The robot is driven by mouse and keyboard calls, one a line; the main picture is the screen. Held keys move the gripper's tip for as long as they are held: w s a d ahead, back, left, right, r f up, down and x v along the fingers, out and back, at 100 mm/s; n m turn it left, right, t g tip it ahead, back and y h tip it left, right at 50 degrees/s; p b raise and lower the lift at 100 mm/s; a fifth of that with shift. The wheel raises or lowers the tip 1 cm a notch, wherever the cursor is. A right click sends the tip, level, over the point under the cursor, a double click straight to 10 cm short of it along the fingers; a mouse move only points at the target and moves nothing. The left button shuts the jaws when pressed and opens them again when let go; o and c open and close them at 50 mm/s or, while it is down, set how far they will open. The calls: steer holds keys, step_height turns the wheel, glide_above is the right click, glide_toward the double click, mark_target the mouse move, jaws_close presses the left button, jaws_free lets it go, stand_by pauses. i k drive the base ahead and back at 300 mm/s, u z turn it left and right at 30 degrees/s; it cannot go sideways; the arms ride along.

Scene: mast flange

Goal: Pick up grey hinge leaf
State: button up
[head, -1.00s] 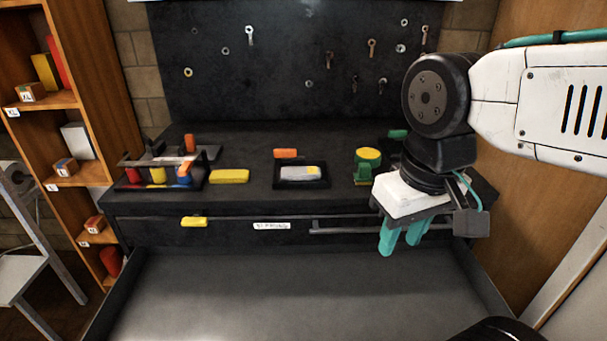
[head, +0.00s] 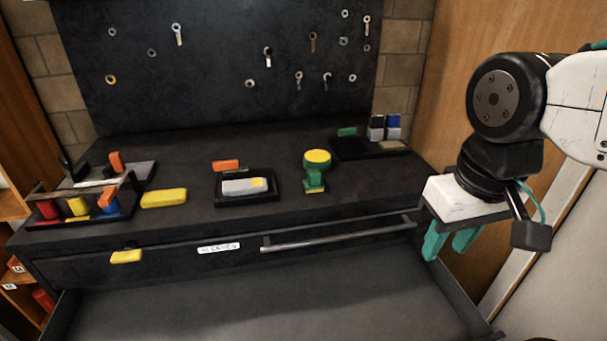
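A grey flat piece with a yellow patch at its right end (head: 240,187) lies in a small black tray (head: 272,197) in the middle of the bench top. It looks like the grey hinge leaf, though its fine shape is too small to tell. My gripper (head: 450,246) hangs at the right, off the bench's front right corner, with teal fingers pointing down. The fingers are apart and nothing shows between them. The gripper is well to the right of the grey piece and not touching it.
The black bench top (head: 380,190) also bears a yellow block (head: 164,198), an orange block (head: 226,166), a green-and-yellow stand (head: 316,160), a left rack of coloured pieces and a right tray (head: 345,149). An open drawer (head: 270,300) lies below, under a bar handle (head: 340,234).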

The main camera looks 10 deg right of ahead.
mark_target(250, 186)
steer(key=z, duration=0.75)
steer(key=k, duration=1.7)
steer(key=u, duration=1.1)
steer(key=i, duration=1.65)
